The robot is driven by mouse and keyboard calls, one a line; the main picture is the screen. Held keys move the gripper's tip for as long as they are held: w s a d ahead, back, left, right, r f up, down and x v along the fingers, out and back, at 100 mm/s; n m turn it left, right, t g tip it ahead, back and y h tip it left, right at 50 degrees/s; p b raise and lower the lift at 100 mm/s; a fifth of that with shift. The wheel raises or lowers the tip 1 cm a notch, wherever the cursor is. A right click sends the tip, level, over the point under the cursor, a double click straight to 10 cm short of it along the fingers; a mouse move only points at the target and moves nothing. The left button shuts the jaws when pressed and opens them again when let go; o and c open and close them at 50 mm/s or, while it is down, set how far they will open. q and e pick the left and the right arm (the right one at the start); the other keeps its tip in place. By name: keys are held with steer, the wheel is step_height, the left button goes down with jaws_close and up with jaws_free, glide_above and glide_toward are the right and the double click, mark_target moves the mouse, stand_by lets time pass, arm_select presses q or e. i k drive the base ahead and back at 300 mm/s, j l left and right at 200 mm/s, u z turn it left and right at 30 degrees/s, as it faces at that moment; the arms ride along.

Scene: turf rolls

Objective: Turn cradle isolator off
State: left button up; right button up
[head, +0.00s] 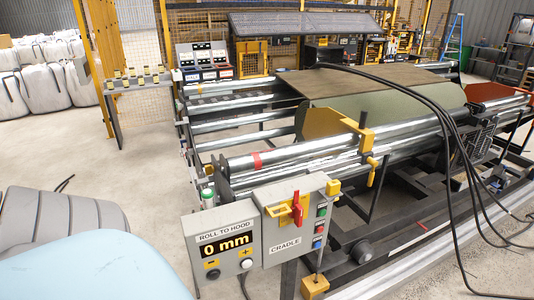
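The cradle isolator (297,208) is a red handle on a yellow plate, on the front of a grey box labelled CRADLE (288,244). The red handle looks roughly upright; its exact position is too small to read. Green, red and blue buttons (320,228) sit on the box to the right of the isolator. Neither of my grippers shows in the head view. Rounded grey and pale blue parts at the lower left are probably mine, and no fingers show there.
A ROLL TO HOOD display (226,241) reading 0 mm adjoins the cradle box on the left. Metal rollers (300,155) and a green turf sheet (385,103) lie behind. Black cables (447,125) hang at the right.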

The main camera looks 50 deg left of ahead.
mark_target(298, 210)
steer(key=u, duration=1.4)
